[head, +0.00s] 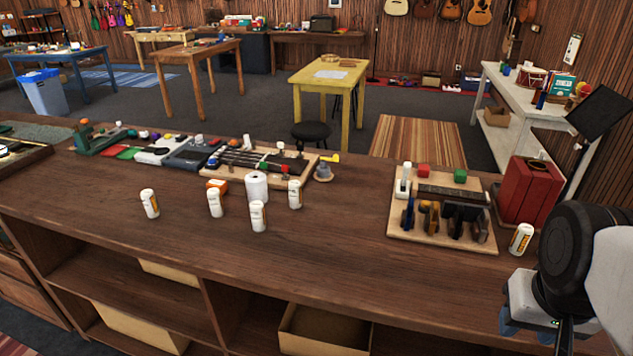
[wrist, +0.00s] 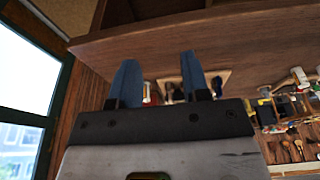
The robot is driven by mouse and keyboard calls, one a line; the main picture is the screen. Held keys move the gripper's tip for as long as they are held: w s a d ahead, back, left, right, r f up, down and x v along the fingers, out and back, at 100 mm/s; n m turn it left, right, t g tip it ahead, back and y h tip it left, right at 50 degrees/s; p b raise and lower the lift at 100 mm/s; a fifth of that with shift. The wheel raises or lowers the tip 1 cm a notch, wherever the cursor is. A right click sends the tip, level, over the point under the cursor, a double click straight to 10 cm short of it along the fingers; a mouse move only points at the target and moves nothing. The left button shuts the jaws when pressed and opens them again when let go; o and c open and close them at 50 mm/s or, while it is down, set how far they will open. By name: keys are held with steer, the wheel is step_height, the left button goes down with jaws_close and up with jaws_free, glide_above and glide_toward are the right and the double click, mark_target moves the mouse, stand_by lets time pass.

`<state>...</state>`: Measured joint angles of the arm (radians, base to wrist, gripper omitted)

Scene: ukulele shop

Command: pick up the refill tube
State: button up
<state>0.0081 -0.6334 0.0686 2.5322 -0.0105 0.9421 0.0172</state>
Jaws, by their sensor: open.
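Several small white tubes with yellowish labels stand upright on the wooden counter in the head view, and I cannot tell which is the refill tube. One tube (head: 149,203) is at the left, with another tube (head: 214,202), a tube nearer the front (head: 257,215) and one more tube (head: 295,194) to its right. A separate tube (head: 521,238) stands at the right, close beside my arm. My gripper (head: 524,328) is at the lower right, in front of the counter and apart from the tubes. In the wrist view its two blue fingers (wrist: 160,82) are apart with nothing held between them.
A white roll (head: 256,187) stands among the left tubes. A wooden tool rack (head: 402,236) and a red box (head: 530,190) stand near the right tube. The counter top (head: 345,235) between the left tubes and rack is clear. Open shelves lie below its front edge.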

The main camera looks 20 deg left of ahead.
steer(key=o, duration=0.5)
steer(key=w+a+f+m+g+y, duration=0.1)
steer(key=w+a+m+y, duration=0.4)
steer(key=a, duration=0.6)
steer(key=w+a+f+m+y, duration=0.2)
steer(key=w+a+y, duration=0.3)
steer(key=a, duration=0.6)
steer(key=w+a+f+m+g+y, duration=0.1)
steer(key=w+a+m+y, duration=0.25)
steer(key=w+a, duration=0.55)
steer(key=m+t+y, duration=0.2)
steer(key=m, duration=0.3)
glide_toward(262, 214)
steer(key=s+d+r, duration=0.2)
steer(key=s+r, duration=0.2)
steer(key=w+a+f+m+t, duration=0.1)
steer(key=m, duration=0.1)
steer(key=w+a+f+m+t+y, duration=0.1)
steer(key=a+f, duration=0.1)
steer(key=w+a+f+m+t, duration=0.1)
steer(key=a+f+m, duration=0.1)
steer(key=shift+a+f+m+y, duration=0.2)
steer(key=shift+a+m+y, duration=0.05)
steer(key=shift+m, duration=0.1)
steer(key=shift+w+a+f+m+t, duration=0.25)
steer(key=shift+f+m+t, duration=0.15)
steer(key=shift+m, duration=0.1)
